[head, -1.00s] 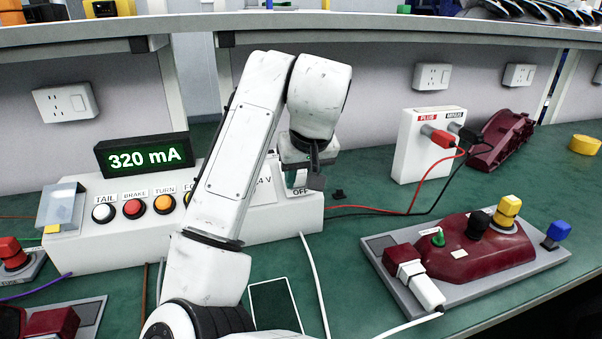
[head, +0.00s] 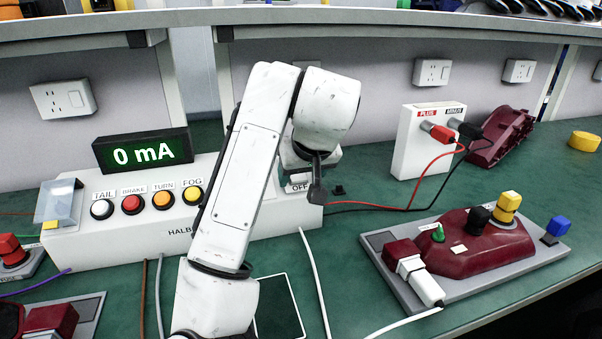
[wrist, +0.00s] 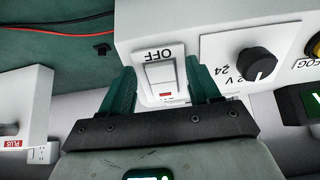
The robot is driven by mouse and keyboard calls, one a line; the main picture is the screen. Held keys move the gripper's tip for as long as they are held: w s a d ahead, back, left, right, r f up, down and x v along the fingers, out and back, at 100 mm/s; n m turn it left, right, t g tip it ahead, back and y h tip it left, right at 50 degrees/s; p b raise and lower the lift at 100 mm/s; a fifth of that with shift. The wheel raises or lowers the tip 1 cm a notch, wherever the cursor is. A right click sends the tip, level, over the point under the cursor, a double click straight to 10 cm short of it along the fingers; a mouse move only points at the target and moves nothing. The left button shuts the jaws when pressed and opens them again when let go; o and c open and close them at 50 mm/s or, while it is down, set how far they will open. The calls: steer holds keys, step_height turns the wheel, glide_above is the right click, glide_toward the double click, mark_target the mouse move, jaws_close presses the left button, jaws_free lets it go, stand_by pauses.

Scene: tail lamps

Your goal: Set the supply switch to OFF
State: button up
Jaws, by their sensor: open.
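The white control box (head: 110,245) stands at the left, and its display (head: 143,152) reads 0 mA. The supply switch (wrist: 162,76) is a white rocker on the box's panel with the OFF label (wrist: 159,54) beside it; the label appears upside down in the wrist view. In the head view my arm hides most of the switch, but the OFF label (head: 300,187) shows. My gripper (wrist: 160,88) is open, its two green fingers on either side of the switch in the picture. I cannot tell whether they touch it. In the head view my gripper (head: 308,188) is at the box's right end.
A black rotary knob (wrist: 256,65) marked 24 and 12 V is beside the switch. A white PLUS/MINUS terminal box (head: 418,158) with red and black leads stands to the right. A red lamp on a grey plate (head: 550,247) lies at front right.

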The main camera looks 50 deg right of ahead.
steer(key=p+v, duration=0.4)
steer(key=v, duration=0.6)
steer(key=shift+s+r, duration=0.2)
steer(key=shift+r, duration=0.15)
